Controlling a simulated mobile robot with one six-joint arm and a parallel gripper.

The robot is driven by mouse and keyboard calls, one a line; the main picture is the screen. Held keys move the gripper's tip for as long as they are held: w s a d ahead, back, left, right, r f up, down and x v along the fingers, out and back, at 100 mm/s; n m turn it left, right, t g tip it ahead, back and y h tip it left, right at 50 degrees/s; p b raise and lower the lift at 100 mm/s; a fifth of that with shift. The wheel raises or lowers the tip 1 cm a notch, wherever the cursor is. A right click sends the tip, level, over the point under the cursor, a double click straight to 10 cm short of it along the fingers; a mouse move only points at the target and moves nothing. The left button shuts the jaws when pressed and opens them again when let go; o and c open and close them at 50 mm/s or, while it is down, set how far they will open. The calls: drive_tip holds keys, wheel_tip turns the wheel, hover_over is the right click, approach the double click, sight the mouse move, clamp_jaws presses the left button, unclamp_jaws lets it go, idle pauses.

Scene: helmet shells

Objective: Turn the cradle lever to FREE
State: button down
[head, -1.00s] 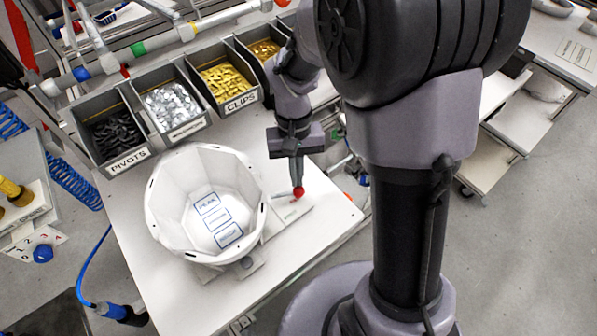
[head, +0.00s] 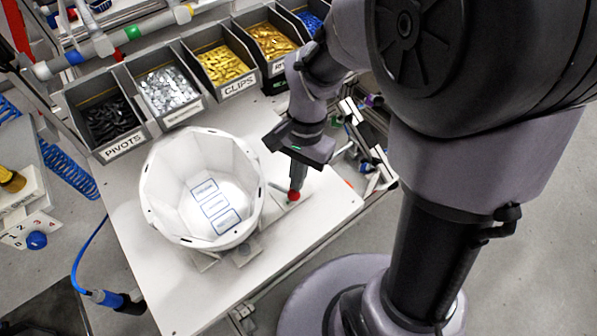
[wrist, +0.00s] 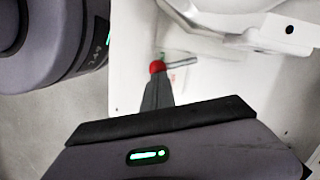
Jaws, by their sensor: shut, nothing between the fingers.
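The cradle lever is a thin metal rod with a red knob (head: 293,195) at its end, on the white bench right of the white helmet shell (head: 172,165). The shell sits open side up over the cradle, which it mostly hides. My gripper (head: 295,183) points down with its shut fingertips at the red knob, touching or very near it. In the wrist view the fingertips (wrist: 157,85) end at the red knob (wrist: 157,67), and the rod (wrist: 182,63) runs right from it. Nothing is held between the fingers. Markings by the lever are too small to read.
Bins labelled PIVOTS (head: 124,147) and CLIPS (head: 238,88) stand among others along the back of the bench (head: 190,305). A blue cable hangs off the left edge. The bench front is clear.

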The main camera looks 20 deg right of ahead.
drive_tip(key=shift+s+a+m, duration=0.25)
drive_tip(key=shift+s+m, duration=0.15)
drive_tip(key=shift+m, duration=0.4)
drive_tip(key=shift+s+a, duration=0.1)
drive_tip(key=shift+s, duration=0.05)
drive_tip(key=shift+s+a+f, duration=0.1)
drive_tip(key=shift+s+a, duration=0.05)
drive_tip(key=shift+s, duration=0.05)
idle(0.4)
drive_tip(key=shift+w+r, duration=0.2)
drive_tip(key=shift+r, duration=0.1)
drive_tip(key=w+d+r+p, duration=0.1)
drive_tip(key=d+r+p, duration=0.1)
drive_tip(key=r, duration=0.3)
drive_tip(key=w+d+r+p, duration=0.2)
drive_tip(key=r+p, duration=0.1)
drive_tip(key=r, duration=0.3)
drive_tip(key=shift+p, duration=0.3)
drive_tip(key=shift+d+r, duration=0.1)
drive_tip(key=shift+d, duration=0.05)
